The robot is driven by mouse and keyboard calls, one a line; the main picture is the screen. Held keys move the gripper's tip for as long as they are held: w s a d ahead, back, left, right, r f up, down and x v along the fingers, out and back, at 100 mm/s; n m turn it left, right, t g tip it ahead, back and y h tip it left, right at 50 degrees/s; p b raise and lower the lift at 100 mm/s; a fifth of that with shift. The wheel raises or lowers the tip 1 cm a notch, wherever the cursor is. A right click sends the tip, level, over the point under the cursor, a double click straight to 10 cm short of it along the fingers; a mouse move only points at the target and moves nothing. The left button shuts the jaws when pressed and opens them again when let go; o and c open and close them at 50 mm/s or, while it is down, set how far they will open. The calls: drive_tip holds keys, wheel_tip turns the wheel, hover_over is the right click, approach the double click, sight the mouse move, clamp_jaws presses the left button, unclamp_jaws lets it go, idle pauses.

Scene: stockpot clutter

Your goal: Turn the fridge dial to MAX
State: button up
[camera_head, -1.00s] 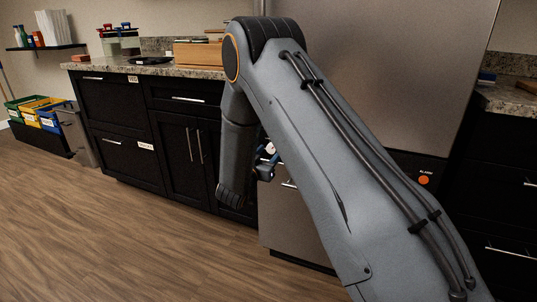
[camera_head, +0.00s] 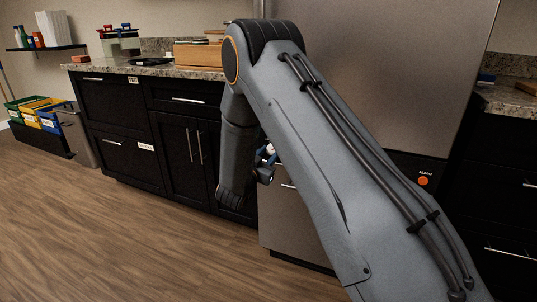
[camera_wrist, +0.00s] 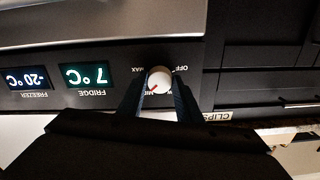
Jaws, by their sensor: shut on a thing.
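The fridge dial (camera_wrist: 158,78) is a round white knob with a red pointer mark, on the dark panel in the wrist view, which shows the labels upside down. The red mark points to the lower left in the picture, by a partly hidden label that seems to read MID. The MAX label (camera_wrist: 138,69) is at the knob's upper left and OFF (camera_wrist: 180,68) at its upper right. My gripper (camera_wrist: 159,83) is shut on the dial, one dark finger on each side. In the head view my arm hides the dial.
A FRIDGE display (camera_wrist: 89,74) reads 7 °C; a FREEZER display (camera_wrist: 27,79) reads -20 °C. A CLIPS label (camera_wrist: 217,116) is to the right. In the head view, the fridge (camera_head: 390,70) stands between dark cabinets, with an ALARM button (camera_head: 423,181) beside my arm.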

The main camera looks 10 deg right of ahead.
drive_tip(key=m, duration=0.6)
drive_tip(key=shift+w+r, duration=0.1)
drive_tip(key=m, duration=0.6)
drive_tip(key=shift+a+m, duration=0.1)
drive_tip(key=shift+m, duration=0.2)
idle(0.3)
drive_tip(key=o, duration=1)
drive_tip(key=shift+o, duration=0.2)
drive_tip(key=p+v, duration=0.1)
drive_tip(key=v, duration=0.6)
drive_tip(key=shift+s+a, duration=0.25)
drive_tip(key=shift+s, duration=0.05)
